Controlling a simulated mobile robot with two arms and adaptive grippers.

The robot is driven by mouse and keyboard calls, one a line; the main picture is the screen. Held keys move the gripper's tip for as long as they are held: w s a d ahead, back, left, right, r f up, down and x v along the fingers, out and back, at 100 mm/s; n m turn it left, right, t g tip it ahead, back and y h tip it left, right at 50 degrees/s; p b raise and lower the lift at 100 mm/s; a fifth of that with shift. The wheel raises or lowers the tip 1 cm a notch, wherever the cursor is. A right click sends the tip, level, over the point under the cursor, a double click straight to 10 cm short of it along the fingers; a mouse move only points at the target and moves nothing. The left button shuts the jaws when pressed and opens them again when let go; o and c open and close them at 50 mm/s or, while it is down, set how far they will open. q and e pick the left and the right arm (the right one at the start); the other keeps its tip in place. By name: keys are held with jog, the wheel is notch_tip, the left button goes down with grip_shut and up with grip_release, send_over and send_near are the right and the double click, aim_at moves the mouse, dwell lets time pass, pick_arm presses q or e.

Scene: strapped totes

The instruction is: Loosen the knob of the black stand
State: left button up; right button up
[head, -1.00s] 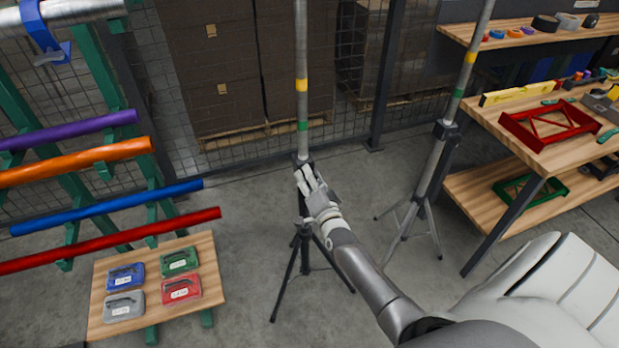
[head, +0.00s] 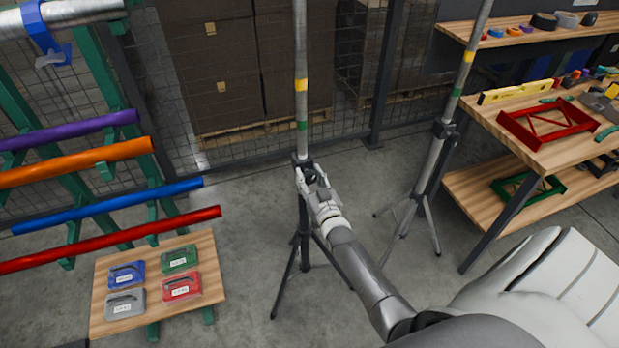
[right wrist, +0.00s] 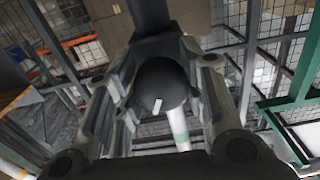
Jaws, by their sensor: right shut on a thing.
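The black stand (head: 305,222) stands upright on its tripod legs in the middle of the head view. A grey pole with yellow and green bands (head: 301,60) rises from its collar. My right gripper (head: 312,177) is at the collar, shut on the black round knob (right wrist: 160,84). In the right wrist view the knob, with a small white mark, sits between the two fingers (right wrist: 163,95). The black stand's tube shows behind the knob. My left gripper is not in view.
A second, grey stand (head: 428,178) with a banded pole is to the right, beside a wooden workbench (head: 550,155). At left a rack holds coloured tubes (head: 110,240) above a small board (head: 208,260) with several coloured cases. Wire fencing and stacked boxes are behind.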

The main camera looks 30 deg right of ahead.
jog(key=shift+f+n, duration=0.15)
jog(key=shift+n, duration=0.65)
jog(key=o, duration=1)
jog(key=shift+s, duration=0.1)
jog(key=v, duration=1.2)
